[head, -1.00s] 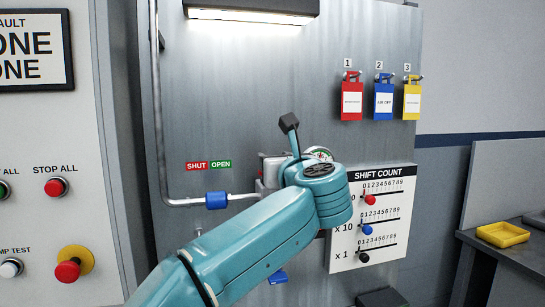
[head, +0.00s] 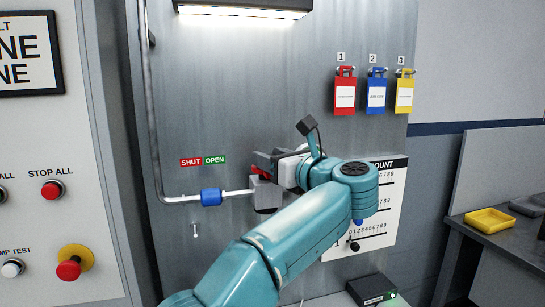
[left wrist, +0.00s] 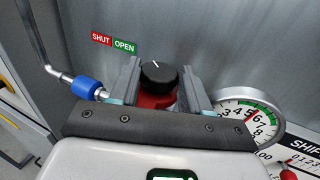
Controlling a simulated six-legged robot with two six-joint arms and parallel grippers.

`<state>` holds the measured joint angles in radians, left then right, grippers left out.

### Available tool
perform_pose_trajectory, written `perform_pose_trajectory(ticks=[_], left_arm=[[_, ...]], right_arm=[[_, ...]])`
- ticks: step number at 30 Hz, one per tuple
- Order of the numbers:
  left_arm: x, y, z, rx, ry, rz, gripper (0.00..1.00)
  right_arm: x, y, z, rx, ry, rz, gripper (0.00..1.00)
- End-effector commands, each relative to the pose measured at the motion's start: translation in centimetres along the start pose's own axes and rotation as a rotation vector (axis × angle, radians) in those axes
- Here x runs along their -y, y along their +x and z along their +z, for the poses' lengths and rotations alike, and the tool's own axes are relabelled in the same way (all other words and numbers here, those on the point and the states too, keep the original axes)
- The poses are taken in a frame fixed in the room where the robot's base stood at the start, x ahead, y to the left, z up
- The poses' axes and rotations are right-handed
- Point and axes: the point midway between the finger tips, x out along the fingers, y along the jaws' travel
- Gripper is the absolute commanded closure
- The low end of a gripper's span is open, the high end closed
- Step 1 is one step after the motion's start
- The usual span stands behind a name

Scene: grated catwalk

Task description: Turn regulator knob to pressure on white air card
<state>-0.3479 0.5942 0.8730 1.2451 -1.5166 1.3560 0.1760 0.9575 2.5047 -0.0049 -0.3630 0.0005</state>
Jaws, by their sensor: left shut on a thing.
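The regulator knob (left wrist: 157,75) is black with a white pointer line and sits over a red collar (left wrist: 155,101); the collar also shows in the head view (head: 259,171). My left gripper (left wrist: 160,82) is shut on the knob, one finger on each side; in the head view it is at the panel (head: 264,162). The pressure gauge (left wrist: 246,120) shows in the wrist view with a green band and a red needle near 5. In the head view the gauge is hidden behind my arm. I cannot make out a white air card. My right gripper is out of view.
A pipe with a blue fitting (head: 211,197) enters from the left, below the SHUT/OPEN label (head: 203,161). My arm partly covers the SHIFT COUNT board (head: 390,220). Red, blue and yellow tags (head: 404,92) hang upper right. STOP ALL (head: 52,191) is left.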

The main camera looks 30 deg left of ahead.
Motion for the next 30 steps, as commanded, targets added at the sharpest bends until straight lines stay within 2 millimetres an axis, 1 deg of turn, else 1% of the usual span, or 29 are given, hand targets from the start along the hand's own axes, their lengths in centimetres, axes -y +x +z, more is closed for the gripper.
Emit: perform_pose_trajectory(ticks=[3,4,5,6,30], left_arm=[[-0.01,0.05,-0.12,-0.002,0.001,0.001,0.83],[-0.01,0.05,-0.13,-0.002,0.001,0.001,0.50],[-0.01,0.05,-0.13,-0.002,0.001,0.001,0.40],[-0.01,0.05,-0.12,-0.002,0.001,0.001,0.28],[0.21,-0.08,-0.15,-0.001,0.003,-0.006,0.28]], right_arm=[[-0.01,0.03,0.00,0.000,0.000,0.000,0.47],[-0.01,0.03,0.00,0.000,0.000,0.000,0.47],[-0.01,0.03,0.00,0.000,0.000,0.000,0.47],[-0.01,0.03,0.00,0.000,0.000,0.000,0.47],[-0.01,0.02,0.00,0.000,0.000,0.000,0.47]])
